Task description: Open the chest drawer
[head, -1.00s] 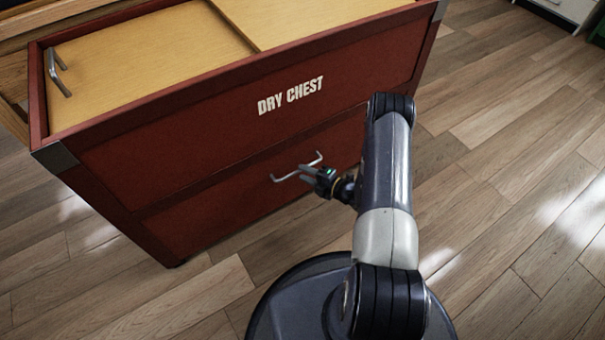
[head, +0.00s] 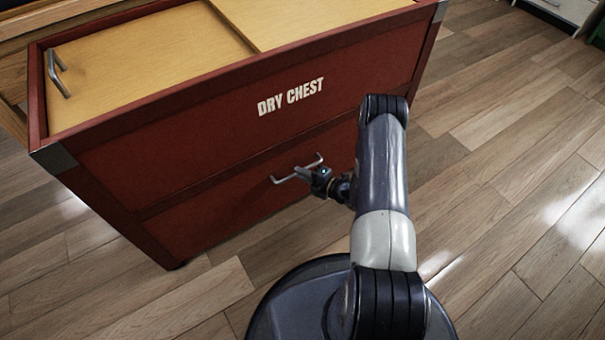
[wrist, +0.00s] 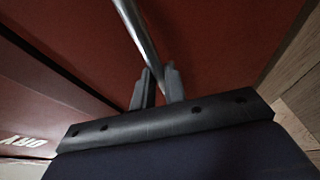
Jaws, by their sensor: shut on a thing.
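The red chest (head: 215,120) marked "DRY CHEST" stands in front of me in the head view. Its drawer (head: 225,205) is the lower front panel, and it looks flush with the chest front. A metal bar handle (head: 297,172) sticks out from the drawer. My gripper (head: 308,174) is at the handle and shut on it. In the wrist view the handle (wrist: 135,30) runs down between the two fingers of my gripper (wrist: 157,85), with the red drawer front behind. The exact contact at the fingertips is partly hidden.
The chest top has wooden panels (head: 150,60) and a second metal handle (head: 58,75) at the left. Open wooden floor (head: 510,200) lies to the right and at the lower left (head: 90,290). A pale cabinet (head: 565,10) stands at the far upper right.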

